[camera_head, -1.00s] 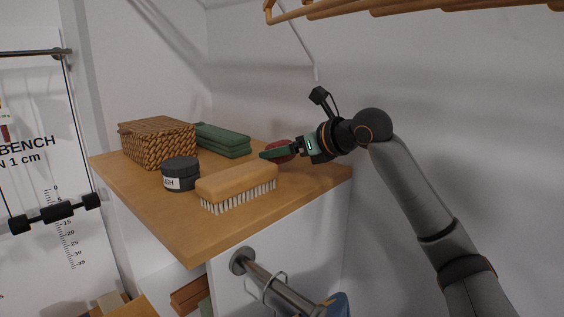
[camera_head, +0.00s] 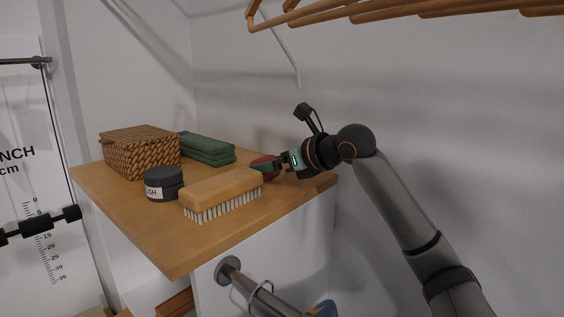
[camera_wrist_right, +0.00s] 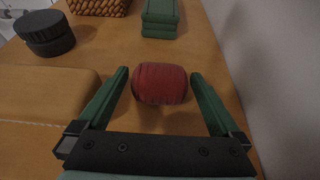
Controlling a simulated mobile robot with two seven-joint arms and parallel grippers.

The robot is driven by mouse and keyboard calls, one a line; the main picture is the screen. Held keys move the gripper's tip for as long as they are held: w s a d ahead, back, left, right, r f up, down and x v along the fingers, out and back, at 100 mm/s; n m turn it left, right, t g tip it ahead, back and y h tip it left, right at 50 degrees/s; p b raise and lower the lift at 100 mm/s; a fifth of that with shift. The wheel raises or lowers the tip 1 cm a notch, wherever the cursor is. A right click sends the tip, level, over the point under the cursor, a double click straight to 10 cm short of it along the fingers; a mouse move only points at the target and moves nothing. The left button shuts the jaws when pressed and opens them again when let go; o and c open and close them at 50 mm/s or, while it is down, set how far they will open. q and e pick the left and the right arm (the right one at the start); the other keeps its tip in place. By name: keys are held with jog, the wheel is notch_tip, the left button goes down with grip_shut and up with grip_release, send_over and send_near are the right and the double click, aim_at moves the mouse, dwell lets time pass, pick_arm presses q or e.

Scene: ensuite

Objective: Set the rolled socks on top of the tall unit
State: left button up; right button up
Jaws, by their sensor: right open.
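The rolled socks (camera_wrist_right: 160,84) are a dark red bundle resting on the wooden top of the tall unit (camera_head: 160,238). In the right wrist view they lie between the fingertips of my right gripper (camera_wrist_right: 160,85), with a gap showing on each side. My right gripper also shows in the head view (camera_head: 272,167), low over the right part of the top. It is open. In the head view the socks (camera_head: 264,163) are partly hidden behind the gripper and the brush. My left gripper is not in view.
A wooden brush (camera_head: 222,190) lies left of the socks, close to my right gripper. A dark jar (camera_head: 164,184), a woven basket (camera_head: 140,152) and a green folded stack (camera_head: 206,149) stand farther off. A wall is close on the right; wooden hangers (camera_head: 400,10) hang above.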

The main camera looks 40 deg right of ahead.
jog(key=b+v, duration=0.3)
jog(key=v, duration=0.7)
jog(key=shift+s+r+b, duration=0.1)
jog(key=shift+s+b, duration=0.15)
jog(key=shift+b, duration=0.15)
jog(key=shift+s+r, duration=0.3)
jog(key=shift+s, duration=0.2)
